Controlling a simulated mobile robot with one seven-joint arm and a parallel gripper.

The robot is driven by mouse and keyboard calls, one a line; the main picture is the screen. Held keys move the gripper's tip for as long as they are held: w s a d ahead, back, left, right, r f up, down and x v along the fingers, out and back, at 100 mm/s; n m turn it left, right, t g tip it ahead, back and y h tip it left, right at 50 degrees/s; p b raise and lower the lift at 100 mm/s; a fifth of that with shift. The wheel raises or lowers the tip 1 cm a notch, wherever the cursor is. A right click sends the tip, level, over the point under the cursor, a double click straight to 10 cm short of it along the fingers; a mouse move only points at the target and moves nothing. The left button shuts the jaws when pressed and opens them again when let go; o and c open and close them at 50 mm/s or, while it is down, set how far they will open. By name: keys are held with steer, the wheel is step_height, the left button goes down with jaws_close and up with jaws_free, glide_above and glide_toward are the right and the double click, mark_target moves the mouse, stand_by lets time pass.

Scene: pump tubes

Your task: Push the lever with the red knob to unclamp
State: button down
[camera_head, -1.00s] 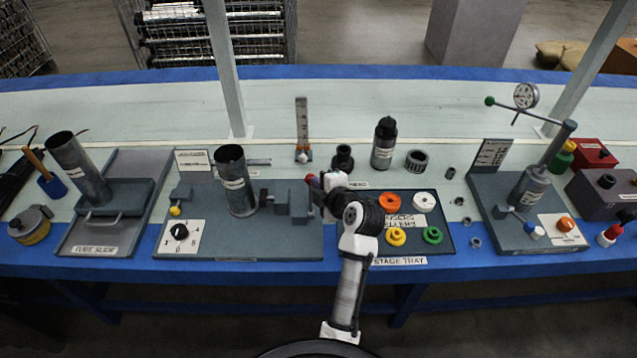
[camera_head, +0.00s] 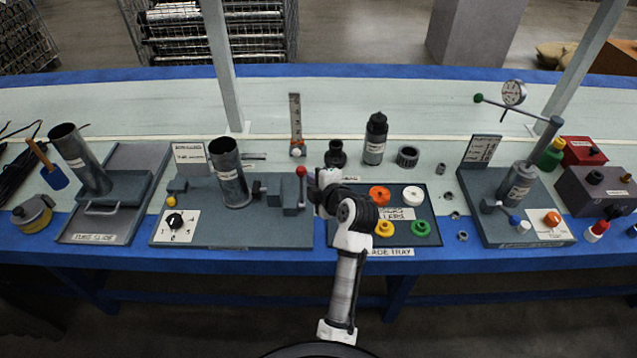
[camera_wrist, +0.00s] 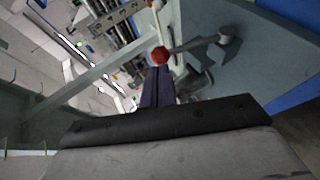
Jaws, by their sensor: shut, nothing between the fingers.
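The lever with the red knob (camera_head: 301,171) stands roughly upright at the right end of the clamp fixture (camera_head: 265,235), beside its grey blocks. A grey tube (camera_head: 229,172) stands in that fixture, left of the lever. My gripper (camera_head: 318,180) is just right of the knob at about its height, with its tips partly hidden by the wrist. In the wrist view, the red knob (camera_wrist: 160,56) is just beyond the tips of my shut, empty gripper (camera_wrist: 157,76). I cannot tell whether they touch.
The stage tray (camera_head: 434,232) with coloured rings lies right of the fixture, partly behind my arm. A black fitting (camera_head: 336,154) and an upright scale (camera_head: 296,120) stand behind. A dial (camera_head: 174,221) sits at the fixture's front left.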

steer(key=b+v, duration=0.2)
steer(key=v, duration=0.8)
steer(key=shift+s, duration=0.2)
